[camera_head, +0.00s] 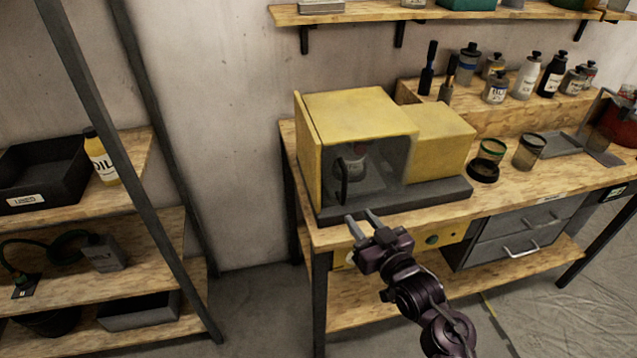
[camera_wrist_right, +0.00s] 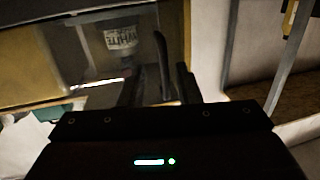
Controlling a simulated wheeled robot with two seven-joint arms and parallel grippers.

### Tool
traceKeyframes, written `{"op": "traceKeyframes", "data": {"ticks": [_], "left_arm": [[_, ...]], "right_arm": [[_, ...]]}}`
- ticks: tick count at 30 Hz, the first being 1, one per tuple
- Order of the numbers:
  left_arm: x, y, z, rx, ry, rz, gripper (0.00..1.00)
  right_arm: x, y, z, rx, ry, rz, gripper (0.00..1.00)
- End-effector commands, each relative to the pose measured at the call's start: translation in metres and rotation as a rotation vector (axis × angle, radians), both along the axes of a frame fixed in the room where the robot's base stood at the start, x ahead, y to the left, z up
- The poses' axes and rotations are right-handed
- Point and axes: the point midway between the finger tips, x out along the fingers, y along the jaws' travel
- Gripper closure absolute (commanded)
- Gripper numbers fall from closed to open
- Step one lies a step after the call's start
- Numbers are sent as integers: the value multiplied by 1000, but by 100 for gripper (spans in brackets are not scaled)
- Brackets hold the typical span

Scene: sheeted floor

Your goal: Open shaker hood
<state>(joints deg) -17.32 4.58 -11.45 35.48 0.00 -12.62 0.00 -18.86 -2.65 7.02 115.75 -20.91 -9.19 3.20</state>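The shaker (camera_head: 360,103) is a yellow box on the wooden workbench with a dark see-through front hood (camera_head: 385,165), which looks shut. A dark vertical handle (camera_head: 343,183) sits at the hood's left side. A labelled container (camera_head: 352,160) stands behind the clear panel; it also shows in the right wrist view (camera_wrist_right: 120,40). My right gripper (camera_head: 361,218) is open and empty, just in front of and below the handle. In the right wrist view the handle (camera_wrist_right: 163,65) appears between the two fingers (camera_wrist_right: 160,88); I cannot tell the remaining gap. My left gripper is out of view.
Bottles (camera_head: 528,75) and open jars (camera_head: 490,152) stand to the right on the workbench (camera_head: 545,180). Drawers (camera_head: 520,235) hang under it. A metal-framed shelf (camera_head: 175,240) stands at left. A wall shelf (camera_head: 400,14) is above. Floor between shelf and bench is clear.

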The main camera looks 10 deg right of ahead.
Motion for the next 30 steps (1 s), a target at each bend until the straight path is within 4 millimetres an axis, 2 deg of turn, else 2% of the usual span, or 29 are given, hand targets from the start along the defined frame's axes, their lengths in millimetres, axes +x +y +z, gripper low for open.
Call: {"op": "traceKeyframes", "data": {"ticks": [1, 5, 18, 22, 30], "left_arm": [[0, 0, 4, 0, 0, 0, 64], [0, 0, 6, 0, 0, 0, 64], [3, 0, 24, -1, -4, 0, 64], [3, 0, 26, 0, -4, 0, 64], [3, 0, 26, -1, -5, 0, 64]], "right_arm": [[-1, -1, 18, -3, -26, 0, 70], [3, -1, 34, -6, -55, 1, 70], [64, 13, 34, -5, -55, 1, 70], [72, 15, 32, -6, -54, 1, 70], [74, 16, 31, -6, -53, 1, 70]]}}
